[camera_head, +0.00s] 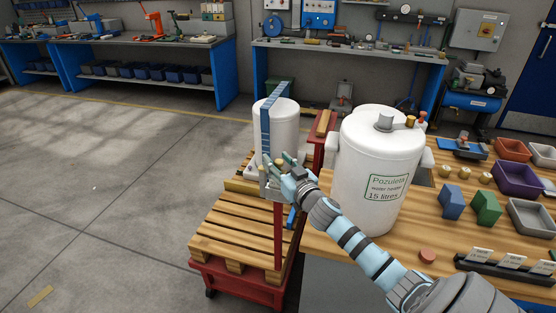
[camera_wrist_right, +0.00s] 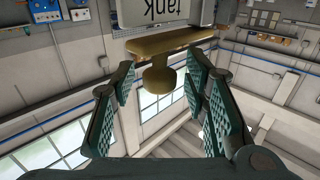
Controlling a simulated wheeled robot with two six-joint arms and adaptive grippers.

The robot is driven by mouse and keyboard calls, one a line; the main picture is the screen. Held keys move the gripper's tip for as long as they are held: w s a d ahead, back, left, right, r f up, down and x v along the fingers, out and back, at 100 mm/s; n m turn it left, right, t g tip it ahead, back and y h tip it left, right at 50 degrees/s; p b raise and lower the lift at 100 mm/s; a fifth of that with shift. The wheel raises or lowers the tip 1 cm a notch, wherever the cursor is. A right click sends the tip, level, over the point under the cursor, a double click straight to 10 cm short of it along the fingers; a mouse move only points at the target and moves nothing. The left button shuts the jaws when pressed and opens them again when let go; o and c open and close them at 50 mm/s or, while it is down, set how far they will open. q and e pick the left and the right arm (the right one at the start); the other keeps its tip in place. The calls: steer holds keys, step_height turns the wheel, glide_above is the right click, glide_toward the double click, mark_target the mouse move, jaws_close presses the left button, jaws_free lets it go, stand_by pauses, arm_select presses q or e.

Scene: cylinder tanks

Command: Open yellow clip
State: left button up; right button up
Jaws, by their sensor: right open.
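The yellow clip (camera_wrist_right: 168,45) is a brass-coloured bar with a round knob (camera_wrist_right: 158,80) in the right wrist view. It sits against a pale surface lettered "tank" (camera_wrist_right: 165,12). My right gripper (camera_wrist_right: 163,85) is open, with its teal ribbed fingers on either side of the knob. I cannot tell whether they touch it. In the head view my right gripper (camera_head: 275,168) is at the lower front of a white cylinder tank (camera_head: 285,125) with a blue strap (camera_head: 265,130). The clip is not clear there. My left gripper is not in view.
The tank stands on a red cart with a wooden pallet (camera_head: 235,230). A white water heater (camera_head: 375,165) stands on the wooden table (camera_head: 330,240) beside my right arm. Coloured bins and blocks lie at the right. The floor at left is open.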

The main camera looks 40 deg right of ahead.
jaws_close()
